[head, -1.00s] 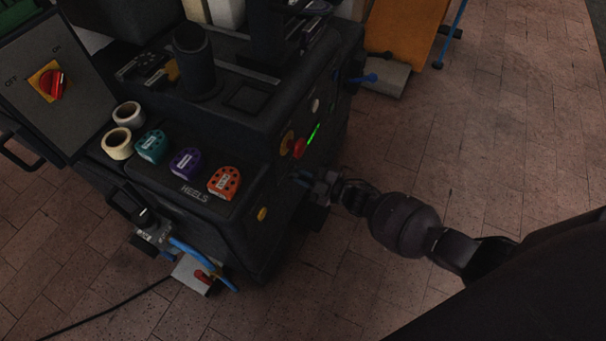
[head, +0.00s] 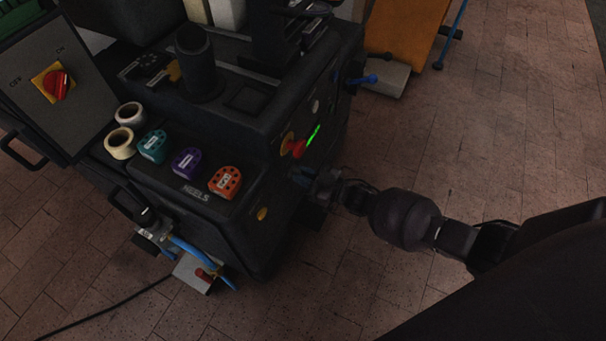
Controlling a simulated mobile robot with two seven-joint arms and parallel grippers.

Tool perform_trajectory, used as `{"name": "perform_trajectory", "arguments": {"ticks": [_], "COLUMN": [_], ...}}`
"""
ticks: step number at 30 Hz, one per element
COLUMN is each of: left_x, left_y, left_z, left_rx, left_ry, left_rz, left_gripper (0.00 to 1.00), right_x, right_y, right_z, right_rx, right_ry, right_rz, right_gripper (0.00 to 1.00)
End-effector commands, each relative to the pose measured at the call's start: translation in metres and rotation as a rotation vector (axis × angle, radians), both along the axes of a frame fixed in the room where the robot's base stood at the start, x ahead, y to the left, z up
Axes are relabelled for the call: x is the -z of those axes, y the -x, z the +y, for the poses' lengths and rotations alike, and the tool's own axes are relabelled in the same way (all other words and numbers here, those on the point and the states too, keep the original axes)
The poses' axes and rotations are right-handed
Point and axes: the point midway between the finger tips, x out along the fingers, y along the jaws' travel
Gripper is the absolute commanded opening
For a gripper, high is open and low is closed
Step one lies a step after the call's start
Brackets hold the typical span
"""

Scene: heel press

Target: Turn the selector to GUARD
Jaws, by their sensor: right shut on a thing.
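My right gripper (head: 303,177) reaches in from the right to the dark side panel of the heel press (head: 258,215). Its fingers are at the panel, below the red mushroom button (head: 298,148). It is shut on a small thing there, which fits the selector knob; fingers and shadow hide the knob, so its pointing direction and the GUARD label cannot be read. My left gripper is not in view.
A green lit strip (head: 313,135) and a pale button (head: 316,106) sit above my right gripper. A red rotary switch (head: 58,86) is on a grey box at the left. Coloured heel blocks (head: 225,182) lie on the press ledge. Brick floor (head: 500,130) is clear at right.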

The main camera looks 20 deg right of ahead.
Motion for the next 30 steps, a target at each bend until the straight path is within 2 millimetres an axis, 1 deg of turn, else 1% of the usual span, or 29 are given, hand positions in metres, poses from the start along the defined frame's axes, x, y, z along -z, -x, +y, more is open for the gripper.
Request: {"name": "perform_trajectory", "arguments": {"ticks": [9, 22, 23, 27, 28, 30], "left_x": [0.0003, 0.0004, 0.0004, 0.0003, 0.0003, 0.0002], "left_y": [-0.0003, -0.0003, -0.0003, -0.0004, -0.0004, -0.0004], "left_z": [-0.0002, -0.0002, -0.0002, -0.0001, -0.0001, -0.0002], "left_rx": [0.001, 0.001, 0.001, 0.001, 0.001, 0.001], "left_ry": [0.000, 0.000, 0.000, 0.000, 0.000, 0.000], "left_rz": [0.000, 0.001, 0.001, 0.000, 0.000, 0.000], "left_gripper": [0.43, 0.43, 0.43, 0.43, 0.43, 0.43], "right_x": [0.0012, 0.0014, 0.0014, 0.0012, 0.0010, 0.0008], "right_y": [0.0008, 0.0009, 0.0010, 0.0009, 0.0007, 0.0005], "right_z": [-0.0008, -0.0009, -0.0008, -0.0007, -0.0007, -0.0005], "right_rx": [0.000, 0.000, 0.000, 0.000, 0.000, 0.000], "right_ry": [-0.072, -0.079, -0.079, -0.079, -0.079, -0.079], "right_rz": [0.060, 0.066, 0.065, 0.065, 0.064, 0.064], "right_gripper": [0.00, 0.00, 0.15, 0.37, 0.39, 0.39]}}
